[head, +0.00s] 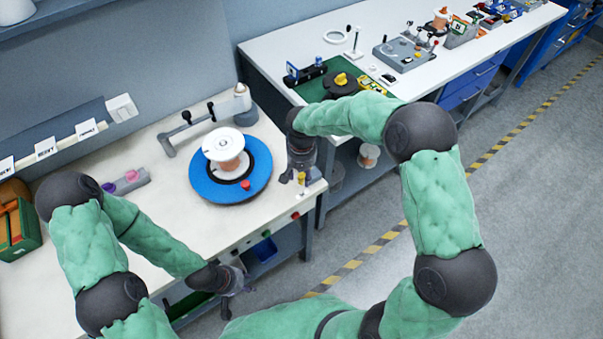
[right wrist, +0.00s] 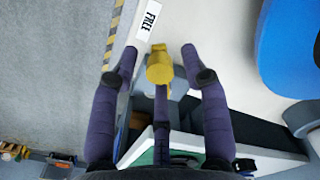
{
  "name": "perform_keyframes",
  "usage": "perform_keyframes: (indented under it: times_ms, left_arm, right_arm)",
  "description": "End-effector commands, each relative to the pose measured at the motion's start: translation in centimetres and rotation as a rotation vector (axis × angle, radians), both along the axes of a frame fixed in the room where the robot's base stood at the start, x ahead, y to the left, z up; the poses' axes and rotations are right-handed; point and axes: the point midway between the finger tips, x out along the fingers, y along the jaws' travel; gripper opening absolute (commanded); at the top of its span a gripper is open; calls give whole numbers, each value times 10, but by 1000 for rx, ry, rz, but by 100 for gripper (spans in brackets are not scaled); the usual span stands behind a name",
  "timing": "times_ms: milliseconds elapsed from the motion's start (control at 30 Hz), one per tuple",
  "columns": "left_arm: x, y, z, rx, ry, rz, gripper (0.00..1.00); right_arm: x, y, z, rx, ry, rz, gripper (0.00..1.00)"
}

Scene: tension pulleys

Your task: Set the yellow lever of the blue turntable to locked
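The blue turntable (head: 205,187) stands on the white bench with a spool on it, and its edge shows in the right wrist view (right wrist: 290,50). The yellow lever (head: 301,178) is near the bench's right front corner. In the right wrist view the lever (right wrist: 160,66) sits between the spread fingers, close to a label reading FREE (right wrist: 149,18). My right gripper (head: 298,180) is open at the lever; no clear grip shows. My left gripper (head: 238,294) hangs in front of the bench edge, fingers apart and empty.
A grey arm fixture (head: 190,128) stands behind the turntable. A grey block with purple knobs (head: 126,183) lies left of it. A second bench (head: 300,45) with devices stands at the back right. The bench front left of the turntable is clear.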

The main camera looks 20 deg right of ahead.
Motion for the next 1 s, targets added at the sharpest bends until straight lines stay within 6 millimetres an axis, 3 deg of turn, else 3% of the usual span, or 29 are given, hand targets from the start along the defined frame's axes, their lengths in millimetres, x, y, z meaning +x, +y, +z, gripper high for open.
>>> perform_keyframes:
  times_ms: [33,133,567,833,1000]
  left_arm:
    - [0,0,0,0,0,0,40]
    - [0,0,0,0,0,0,40]
    - [0,0,2,0,0,0,40]
    - [0,0,11,0,0,0,40]
    - [0,0,18,0,0,0,40]
  right_arm:
    - [0,0,0,0,0,0,26]
    - [0,0,0,0,0,0,0]
    - [-2,-2,1,0,0,42,0]
    - [-8,-12,2,0,1,205,0]
    - [-14,-28,2,-1,1,346,0]
